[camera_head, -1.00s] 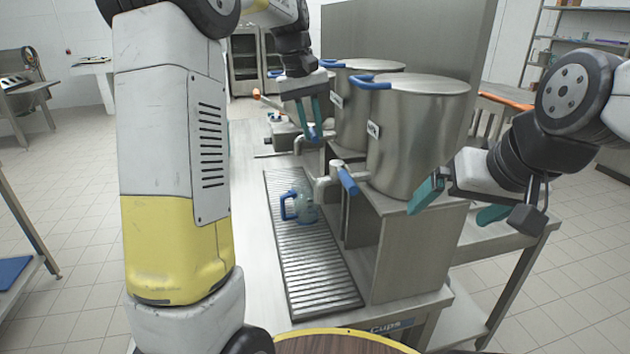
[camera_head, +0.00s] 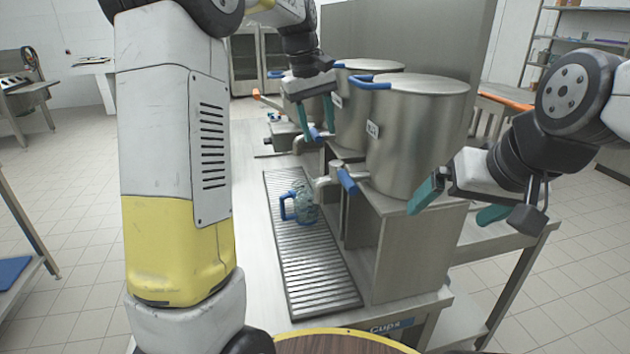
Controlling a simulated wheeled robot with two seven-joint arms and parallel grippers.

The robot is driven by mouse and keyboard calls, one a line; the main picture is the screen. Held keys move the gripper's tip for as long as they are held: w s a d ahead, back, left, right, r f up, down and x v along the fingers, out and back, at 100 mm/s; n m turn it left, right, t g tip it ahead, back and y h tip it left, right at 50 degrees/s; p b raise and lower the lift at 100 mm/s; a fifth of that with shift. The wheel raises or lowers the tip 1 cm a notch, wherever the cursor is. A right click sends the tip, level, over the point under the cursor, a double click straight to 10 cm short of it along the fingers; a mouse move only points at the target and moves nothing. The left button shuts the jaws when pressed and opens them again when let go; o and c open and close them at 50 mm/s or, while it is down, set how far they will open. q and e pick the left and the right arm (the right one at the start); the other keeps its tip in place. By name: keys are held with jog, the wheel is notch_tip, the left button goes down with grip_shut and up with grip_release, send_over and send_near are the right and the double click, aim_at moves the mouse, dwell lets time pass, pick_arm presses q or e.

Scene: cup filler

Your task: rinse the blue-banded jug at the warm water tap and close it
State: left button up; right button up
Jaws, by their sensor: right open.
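A clear jug with a blue handle (camera_head: 287,207) stands upright on the ribbed drip grate, beside and below the spout of the nearest tap; its band is too small to make out. The nearest tap has a blue lever (camera_head: 347,181) and belongs to the front steel pot (camera_head: 415,140). A second blue tap lever (camera_head: 317,135) is on the pot behind. My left gripper (camera_head: 317,122) has its teal fingers apart, right above that second lever; I cannot tell if they touch it. My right gripper (camera_head: 455,205) is open and empty, right of the front pot.
The drip grate (camera_head: 318,285) runs along the steel counter. An orange tap lever (camera_head: 257,93) is further back. A tall steel panel stands behind the pots. The grate's near part is clear. A round brown surface (camera_head: 340,345) is at the bottom edge.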

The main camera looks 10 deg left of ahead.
pick_arm(q)
jog(key=shift+a+r, duration=0.1)
jog(key=v, duration=0.7)
jog(key=shift+r, duration=0.35)
